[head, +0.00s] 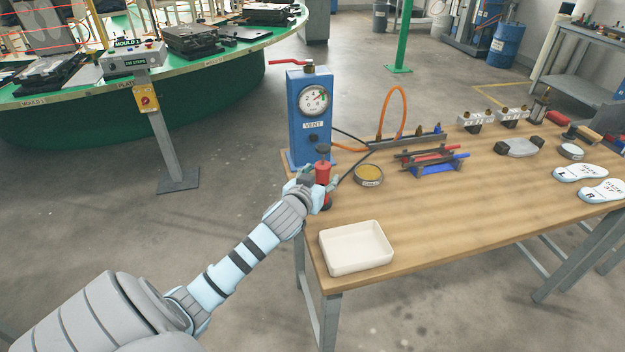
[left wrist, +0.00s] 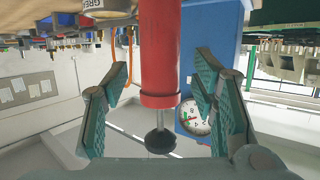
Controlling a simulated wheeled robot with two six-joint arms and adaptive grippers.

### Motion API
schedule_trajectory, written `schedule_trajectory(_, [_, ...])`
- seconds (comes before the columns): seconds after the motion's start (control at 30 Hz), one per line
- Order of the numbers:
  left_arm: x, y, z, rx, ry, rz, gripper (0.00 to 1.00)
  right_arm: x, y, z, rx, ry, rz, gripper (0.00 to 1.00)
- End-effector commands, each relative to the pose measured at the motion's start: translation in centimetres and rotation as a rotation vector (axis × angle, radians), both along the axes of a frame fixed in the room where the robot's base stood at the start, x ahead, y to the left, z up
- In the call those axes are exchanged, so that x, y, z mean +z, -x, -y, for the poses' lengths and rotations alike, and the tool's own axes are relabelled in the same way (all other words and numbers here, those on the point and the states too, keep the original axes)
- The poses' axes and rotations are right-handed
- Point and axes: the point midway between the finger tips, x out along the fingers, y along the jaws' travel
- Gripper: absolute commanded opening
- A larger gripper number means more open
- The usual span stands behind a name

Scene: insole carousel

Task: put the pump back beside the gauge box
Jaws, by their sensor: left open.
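The pump, a red cylinder with a black knob on top (head: 322,172), stands upright at the left edge of the wooden table, just in front of the blue gauge box (head: 296,125). My left gripper (head: 316,186) is open at the pump and partly hides its lower part. In the left wrist view, which is upside down, the red pump (left wrist: 160,50) passes between the spread fingers of my left gripper (left wrist: 162,75), with gaps showing on both sides. The blue gauge box (left wrist: 212,55) with its round dial is behind it. My right gripper is not in view.
A white tray (head: 357,265) sits at the front left of the table (head: 450,225). A small round tin (head: 369,181) and a rack with red and blue bars (head: 440,170) are right of the pump. A black hose and an orange hose (head: 388,110) run from the box.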

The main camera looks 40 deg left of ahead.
Motion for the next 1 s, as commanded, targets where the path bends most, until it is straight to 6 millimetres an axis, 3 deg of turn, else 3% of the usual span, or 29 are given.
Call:
schedule_trajectory(0.2, [1.8,5.2,1.9,-0.003,-0.002,-0.003,0.53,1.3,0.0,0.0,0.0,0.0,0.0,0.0])
schedule_trajectory(0.4, [2.9,8.8,3.2,-0.001,0.001,-0.001,0.53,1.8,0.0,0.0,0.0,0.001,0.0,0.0])
schedule_trajectory(1.0, [2.9,9.3,3.4,0.0,0.002,-0.002,0.53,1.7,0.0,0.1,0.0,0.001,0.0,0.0])
